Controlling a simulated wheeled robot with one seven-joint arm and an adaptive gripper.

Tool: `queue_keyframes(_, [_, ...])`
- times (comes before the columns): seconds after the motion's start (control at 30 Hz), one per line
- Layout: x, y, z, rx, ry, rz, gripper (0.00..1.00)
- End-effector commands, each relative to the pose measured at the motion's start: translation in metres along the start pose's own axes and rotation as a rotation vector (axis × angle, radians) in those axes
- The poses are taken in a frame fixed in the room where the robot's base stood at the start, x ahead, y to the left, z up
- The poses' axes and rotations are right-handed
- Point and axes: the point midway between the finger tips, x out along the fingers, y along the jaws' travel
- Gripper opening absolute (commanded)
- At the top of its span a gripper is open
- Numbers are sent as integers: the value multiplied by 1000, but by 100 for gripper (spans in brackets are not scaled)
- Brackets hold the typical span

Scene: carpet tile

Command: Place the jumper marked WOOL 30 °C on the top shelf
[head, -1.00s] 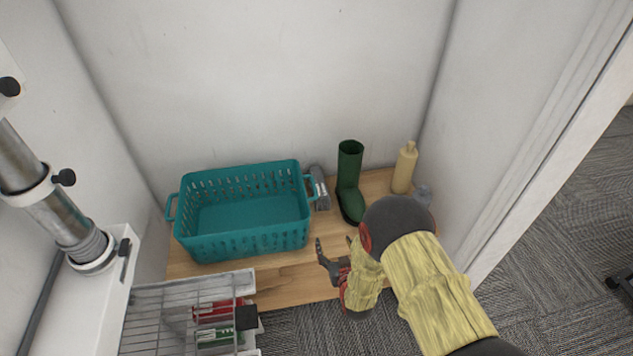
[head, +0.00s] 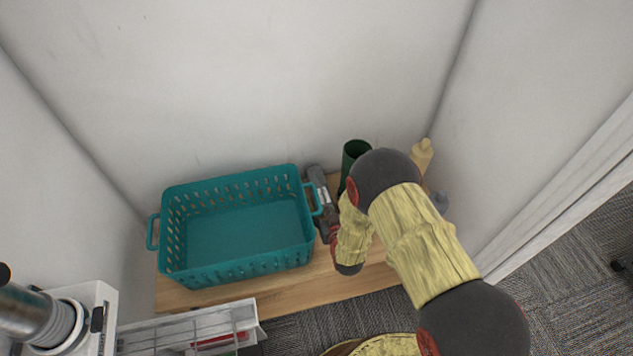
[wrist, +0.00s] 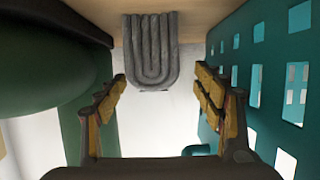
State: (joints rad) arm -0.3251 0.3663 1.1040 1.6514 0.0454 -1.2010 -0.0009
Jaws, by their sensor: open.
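A grey folded, ribbed bundle (wrist: 150,50), which looks like a rolled jumper, rests on the wooden shelf board between the basket and the boot. In the head view its grey top (head: 315,173) shows beside the basket handle; no marking is readable. My gripper (wrist: 158,82) is open, with its two fingers apart on either side of the bundle in the wrist view. The bundle appears beyond the fingertips, and I see no contact. In the head view my arm hides part of the gripper and bundle.
A teal basket (head: 240,270) stands close on one side of my gripper, a green boot (head: 355,152) on the other. A cream bottle (head: 422,155) stands in the right corner. Walls enclose the board (head: 270,290). A wire rack (head: 190,335) is at lower left.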

Motion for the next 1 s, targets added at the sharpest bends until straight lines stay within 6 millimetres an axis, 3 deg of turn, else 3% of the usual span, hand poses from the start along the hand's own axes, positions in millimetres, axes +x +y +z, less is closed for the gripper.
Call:
queue_keyframes(0.17, [4,0,1,0,0,0,68])
queue_keyframes(0.53, [36,3,3,0,0,0,68])
queue_keyframes(0.83, [75,8,6,0,0,0,68])
queue_keyframes(1.0, [78,8,3,0,0,0,68])
